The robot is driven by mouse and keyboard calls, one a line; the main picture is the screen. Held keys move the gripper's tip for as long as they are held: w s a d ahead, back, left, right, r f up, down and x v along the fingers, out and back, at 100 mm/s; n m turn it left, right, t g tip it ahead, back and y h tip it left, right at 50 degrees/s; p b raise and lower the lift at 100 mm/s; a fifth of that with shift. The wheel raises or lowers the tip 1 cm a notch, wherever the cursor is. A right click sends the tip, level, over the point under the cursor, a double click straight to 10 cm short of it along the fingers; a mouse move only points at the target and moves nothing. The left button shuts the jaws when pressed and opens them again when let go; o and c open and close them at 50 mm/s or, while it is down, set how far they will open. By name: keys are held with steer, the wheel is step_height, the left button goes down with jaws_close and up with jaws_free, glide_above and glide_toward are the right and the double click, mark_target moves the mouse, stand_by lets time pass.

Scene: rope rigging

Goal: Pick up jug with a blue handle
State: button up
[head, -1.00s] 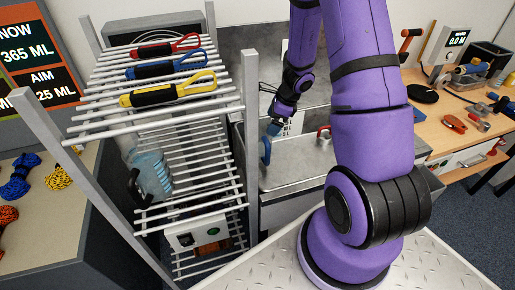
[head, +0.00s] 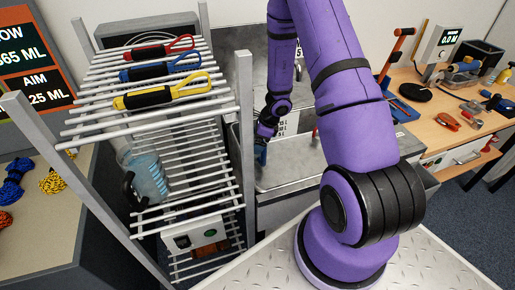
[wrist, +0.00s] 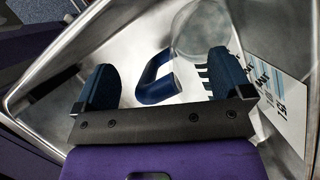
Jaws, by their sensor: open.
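The jug with a blue handle stands in the metal sink. In the wrist view its blue handle (wrist: 157,86) lies between my open fingers, with a gap on both sides. Its clear body (wrist: 202,35) is faint against the metal, with dark marks on its side. In the head view the blue handle (head: 260,155) shows just below my gripper (head: 264,138), and the arm hides much of the jug. My gripper (wrist: 163,82) is open and empty, its two dark blue fingers spread either side of the handle.
A rack post (head: 245,130) stands left of my gripper. The rack holds a water-filled jug with a black handle (head: 150,180) and coloured tools on top. A wooden bench (head: 445,110) with tools is at right.

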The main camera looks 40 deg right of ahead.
steer(key=shift+a+f, duration=0.1)
steer(key=shift+f, duration=0.15)
steer(key=shift+c, duration=0.5)
jaws_close()
